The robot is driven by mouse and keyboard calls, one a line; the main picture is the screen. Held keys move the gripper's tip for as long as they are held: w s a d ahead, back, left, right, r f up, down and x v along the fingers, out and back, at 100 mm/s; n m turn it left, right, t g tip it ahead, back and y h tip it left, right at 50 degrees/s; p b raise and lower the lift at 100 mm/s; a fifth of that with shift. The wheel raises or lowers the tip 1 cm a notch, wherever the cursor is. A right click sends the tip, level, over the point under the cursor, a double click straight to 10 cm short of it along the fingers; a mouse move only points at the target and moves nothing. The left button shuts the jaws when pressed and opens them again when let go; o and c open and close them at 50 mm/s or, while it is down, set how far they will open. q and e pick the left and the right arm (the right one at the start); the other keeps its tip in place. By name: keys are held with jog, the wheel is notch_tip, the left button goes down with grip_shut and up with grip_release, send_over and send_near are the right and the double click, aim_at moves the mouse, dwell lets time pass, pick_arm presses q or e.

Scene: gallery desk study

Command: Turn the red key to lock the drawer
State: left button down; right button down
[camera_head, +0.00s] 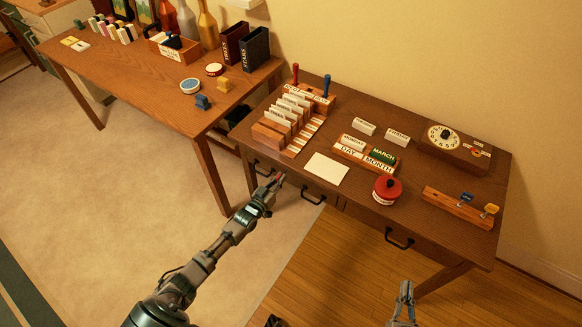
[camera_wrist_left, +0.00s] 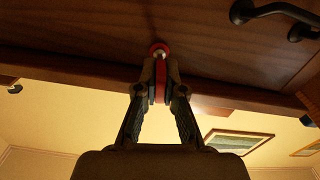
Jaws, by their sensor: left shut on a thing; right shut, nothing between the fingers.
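The red key (camera_wrist_left: 161,50) shows in the left wrist view against the dark wooden front of the desk. My left gripper (camera_wrist_left: 161,88) is shut on it, with the red part between the two fingers. In the head view, my left gripper (camera_head: 275,182) is at the desk's front edge, left of the middle, and mostly hides the key. A drawer handle (camera_head: 313,198) shows just right of it; a black handle (camera_wrist_left: 268,11) is also at the top right of the wrist view. My right gripper (camera_head: 405,292) is shut and empty, low in front of the desk.
On the desk (camera_head: 346,219) are a card rack (camera_head: 268,137), white paper (camera_head: 326,169), a red round container (camera_head: 387,190), a dial box (camera_head: 455,150) and a key holder (camera_head: 458,208). A longer side table (camera_head: 130,77) stands at the left. The floor in front is clear.

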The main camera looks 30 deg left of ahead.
pick_arm(q)
jog(key=c, duration=1.4)
grip_release()
jog(key=shift+w+a+r, duration=0.1)
jog(key=shift+a+r, duration=0.05)
jog(key=shift+r, duration=0.2)
jog(key=shift+c, duration=0.2)
jog(key=shift+o, duration=1.2)
jog(key=shift+f, duration=0.2)
jog(key=o, duration=0.5)
jog(key=shift+f, duration=0.1)
jog(key=shift+m+p, duration=0.3)
jog(key=shift+m, duration=0.9)
jog(key=shift+s, duration=0.25)
